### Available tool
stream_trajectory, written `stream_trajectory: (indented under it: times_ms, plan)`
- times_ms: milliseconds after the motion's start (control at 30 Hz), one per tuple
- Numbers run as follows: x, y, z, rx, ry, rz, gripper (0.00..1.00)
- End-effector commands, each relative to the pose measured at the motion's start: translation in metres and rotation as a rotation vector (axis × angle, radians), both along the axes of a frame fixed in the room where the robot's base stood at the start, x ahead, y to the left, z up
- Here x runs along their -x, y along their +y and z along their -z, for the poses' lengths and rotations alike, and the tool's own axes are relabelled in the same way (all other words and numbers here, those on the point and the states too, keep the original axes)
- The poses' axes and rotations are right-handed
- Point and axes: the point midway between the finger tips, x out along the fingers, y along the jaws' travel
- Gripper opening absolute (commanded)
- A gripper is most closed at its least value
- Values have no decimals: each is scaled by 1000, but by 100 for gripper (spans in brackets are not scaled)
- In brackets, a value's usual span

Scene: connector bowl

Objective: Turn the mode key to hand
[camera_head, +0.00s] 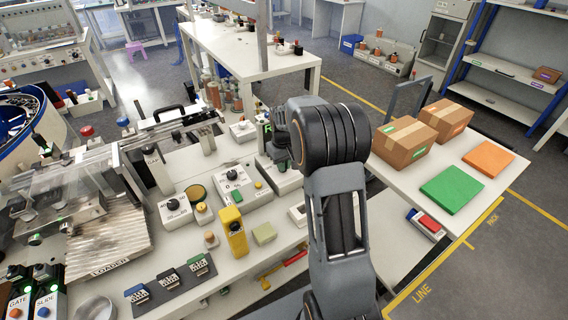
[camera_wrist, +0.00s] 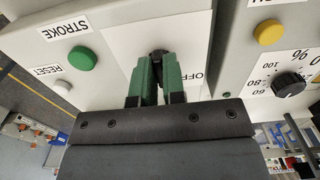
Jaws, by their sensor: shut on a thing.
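The mode key (camera_wrist: 158,53) is a small black knob on a white plate (camera_wrist: 118,35) in the wrist view. The letters "OFF" show to the right of it, partly covered by a finger. My gripper (camera_wrist: 156,66) has green fingers and is shut on the key, one finger on each side. The fingers hide most of the key, so its exact angle and the other position labels cannot be read. In the head view my gripper (camera_head: 281,160) is over a control box at the back of the bench, and the key is hidden there.
A green STROKE button (camera_wrist: 82,58) and a white RESET button (camera_wrist: 62,87) are left of the fingers. A yellow button (camera_wrist: 269,32) and a percent dial (camera_wrist: 288,84) are on a box at right. A yellow block (camera_head: 233,232) stands on the bench.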

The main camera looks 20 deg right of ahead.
Motion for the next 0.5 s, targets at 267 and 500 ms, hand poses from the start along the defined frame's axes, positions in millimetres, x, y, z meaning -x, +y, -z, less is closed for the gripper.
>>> stream_trajectory:
  times_ms: [267,500]
  plan:
    - [0,0,0,0,0,14,0]
    - [0,0,0,0,-1,13,13]
